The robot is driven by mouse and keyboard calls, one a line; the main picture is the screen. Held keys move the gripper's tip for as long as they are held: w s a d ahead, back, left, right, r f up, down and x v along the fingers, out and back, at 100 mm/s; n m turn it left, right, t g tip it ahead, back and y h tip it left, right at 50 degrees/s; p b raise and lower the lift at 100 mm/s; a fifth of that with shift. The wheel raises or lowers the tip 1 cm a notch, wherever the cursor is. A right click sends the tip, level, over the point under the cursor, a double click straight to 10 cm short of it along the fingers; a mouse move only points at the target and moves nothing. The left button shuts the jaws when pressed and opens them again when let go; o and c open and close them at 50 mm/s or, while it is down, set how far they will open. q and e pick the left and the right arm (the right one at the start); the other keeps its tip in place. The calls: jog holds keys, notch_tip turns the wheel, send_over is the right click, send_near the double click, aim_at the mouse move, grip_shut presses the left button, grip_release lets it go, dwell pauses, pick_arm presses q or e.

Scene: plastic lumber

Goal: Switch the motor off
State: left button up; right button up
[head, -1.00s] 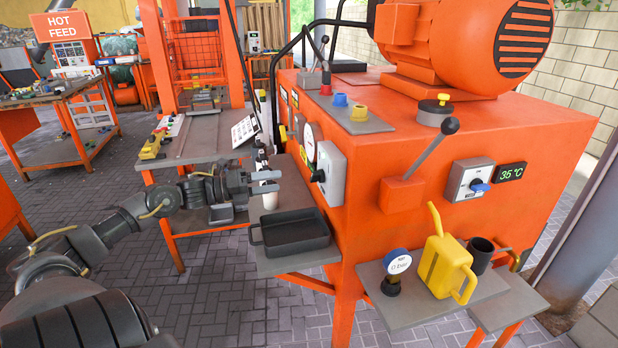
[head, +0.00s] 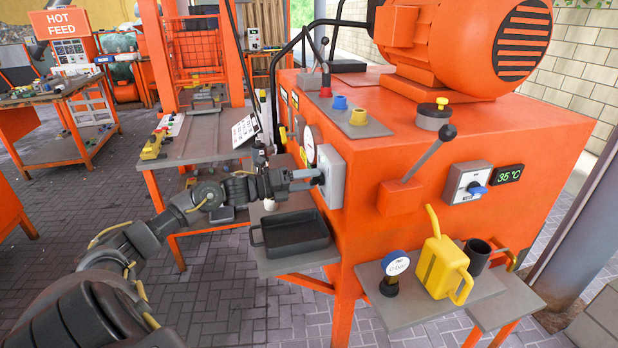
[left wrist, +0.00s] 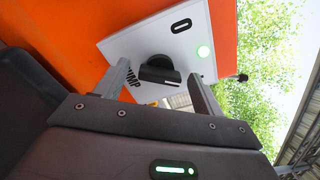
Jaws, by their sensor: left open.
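A grey switch box (head: 332,176) is mounted on the left face of the orange machine (head: 430,130). A label beside the knob is partly hidden by a finger. My left gripper (head: 317,178) is open at the front of this box, one finger on either side of the knob, apart from it as far as I can tell. A second grey switch with a blue knob (head: 477,189) is on the machine's right-hand face. My right gripper is out of view.
A black tray (head: 295,236) lies on a small shelf below my left gripper. A yellow can (head: 440,262) and a gauge (head: 396,265) stand on the front shelf. The large orange motor (head: 470,45) is on top.

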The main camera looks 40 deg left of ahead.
pick_arm(q)
jog(key=shift+w+d, duration=0.2)
jog(key=shift+w, duration=0.1)
jog(key=c, duration=1)
